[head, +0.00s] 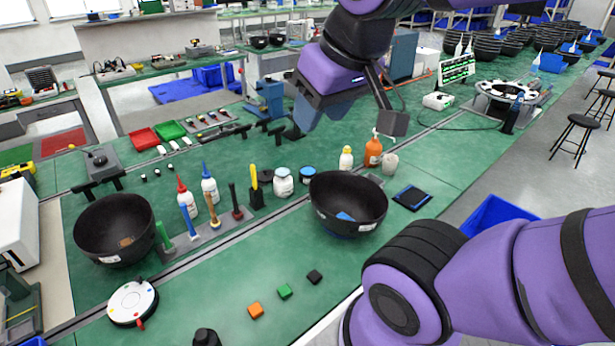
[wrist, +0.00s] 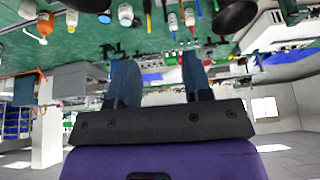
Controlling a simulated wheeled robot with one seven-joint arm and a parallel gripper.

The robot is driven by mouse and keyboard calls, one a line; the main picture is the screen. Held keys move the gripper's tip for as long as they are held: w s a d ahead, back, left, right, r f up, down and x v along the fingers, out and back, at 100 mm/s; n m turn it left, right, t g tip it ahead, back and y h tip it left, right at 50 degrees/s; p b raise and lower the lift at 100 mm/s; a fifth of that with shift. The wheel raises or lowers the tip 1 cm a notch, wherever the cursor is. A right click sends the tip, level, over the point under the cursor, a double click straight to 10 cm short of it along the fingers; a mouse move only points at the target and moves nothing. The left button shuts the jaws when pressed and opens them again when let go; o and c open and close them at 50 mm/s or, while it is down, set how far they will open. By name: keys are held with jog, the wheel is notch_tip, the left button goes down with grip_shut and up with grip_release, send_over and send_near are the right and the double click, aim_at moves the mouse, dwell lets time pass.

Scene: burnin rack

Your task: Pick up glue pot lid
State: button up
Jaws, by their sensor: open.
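My gripper (head: 325,112) hangs above the far part of the green bench, open and empty. Its two blue fingers stand apart in the wrist view (wrist: 158,68), with nothing between them. A white jar (head: 283,184) with a pale top stands on the bench, lower in the picture than my gripper. It also shows at the top of the wrist view (wrist: 125,14). A small round blue-topped item (head: 307,173) is just right of the jar, and its blue top shows in the wrist view (wrist: 104,18). I cannot tell which is the glue pot lid.
Black bowls (head: 347,205) (head: 115,228) stand on either side of the bottles and brushes. A yellow-capped bottle (head: 346,158) and an orange bottle (head: 373,151) are right of the jar. Small blocks (head: 285,291) lie in front. The bench behind the jar is fairly clear.

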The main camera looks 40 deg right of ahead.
jog(key=o, duration=0.7)
jog(key=shift+w+r, duration=0.15)
jog(key=shift+w, duration=0.1)
jog(key=shift+c, duration=0.2)
jog(key=o, duration=0.4)
jog(key=shift+g, duration=0.3)
jog(key=w, duration=0.2)
jog(key=w+r, duration=0.1)
jog(key=w, duration=0.2)
jog(key=shift+w+d+r, duration=0.3)
jog(key=shift+w+d, duration=0.05)
jog(key=n+g, duration=0.3)
jog(key=g, duration=0.2)
send_over(265, 171)
notch_tip(265, 171, down, 38)
jog(key=shift+w+d+f, duration=0.1)
jog(key=shift+w+f, duration=0.05)
jog(key=shift+f, duration=1.65)
jog(key=shift+w+d+f, duration=0.1)
jog(key=shift+w+f, duration=0.1)
jog(key=shift+f, duration=1.55)
jog(key=shift+w+d+f, duration=0.1)
jog(key=shift+w+f, duration=0.05)
jog(key=shift+f, duration=1.65)
